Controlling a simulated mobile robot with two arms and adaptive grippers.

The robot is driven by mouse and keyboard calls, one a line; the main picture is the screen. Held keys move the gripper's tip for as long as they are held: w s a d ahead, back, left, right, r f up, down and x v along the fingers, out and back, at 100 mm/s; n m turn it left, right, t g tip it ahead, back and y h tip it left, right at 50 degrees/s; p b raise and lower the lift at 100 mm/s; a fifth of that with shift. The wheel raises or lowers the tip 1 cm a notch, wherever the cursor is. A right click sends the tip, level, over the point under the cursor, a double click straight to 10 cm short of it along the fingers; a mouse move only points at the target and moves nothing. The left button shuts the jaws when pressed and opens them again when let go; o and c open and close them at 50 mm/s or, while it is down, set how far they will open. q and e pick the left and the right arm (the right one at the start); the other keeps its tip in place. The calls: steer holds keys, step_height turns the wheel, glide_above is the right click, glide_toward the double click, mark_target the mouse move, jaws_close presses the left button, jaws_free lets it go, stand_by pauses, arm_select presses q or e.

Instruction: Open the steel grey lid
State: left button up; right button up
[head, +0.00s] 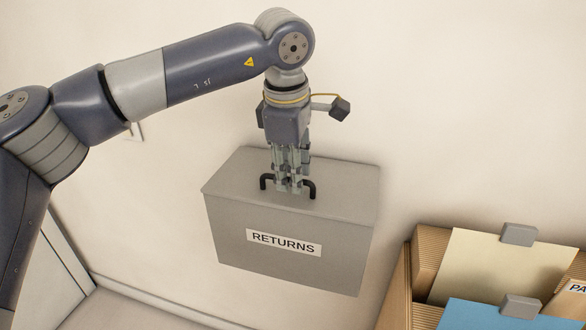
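The steel grey lid (337,183) is the flat top of a grey box (220,228) labelled RETURNS, mounted against the wall, and it lies closed. A black arched handle (312,185) stands on the lid. My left gripper (289,189) points down from above, with its fingertips at the middle of the handle. The fingers hide the handle's middle part, and only its two ends show. The fingertips are close together, but I cannot tell whether they are shut on the handle. My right gripper is not in view.
At the lower right stands a wooden holder (401,285) with a cream folder (490,265), a blue folder (500,317) and grey clips (518,234). The plain wall (430,110) is clear to the right of my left arm.

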arm_select(q)
jaws_close()
steer(key=shift+r, duration=0.15)
